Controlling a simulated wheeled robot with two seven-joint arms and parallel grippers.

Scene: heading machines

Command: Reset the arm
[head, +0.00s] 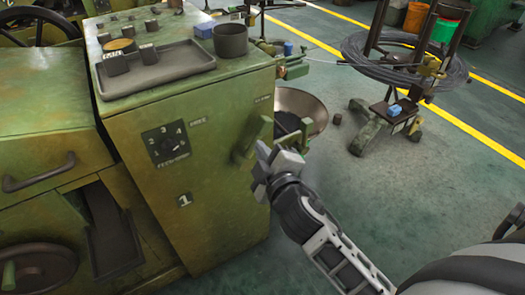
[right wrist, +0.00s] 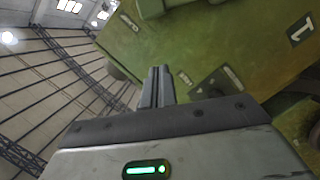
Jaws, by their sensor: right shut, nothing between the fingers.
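My right gripper (head: 280,162) is in front of the right side of the green machine (head: 200,170), close to a green lever or handle (head: 249,140) on its edge. I cannot tell whether it touches the machine. In the right wrist view the two fingers (right wrist: 158,84) are together with nothing between them, and the green machine (right wrist: 220,50) fills the upper right. My arm reaches in from the lower right in the head view. My left gripper is not in view.
A tray (head: 155,70) and a dark cup (head: 230,40) stand on the machine top. A round bin (head: 300,103) is behind my gripper. A wire coil on a wheeled stand (head: 370,60) is at the upper right. The floor (head: 420,180) at right is clear.

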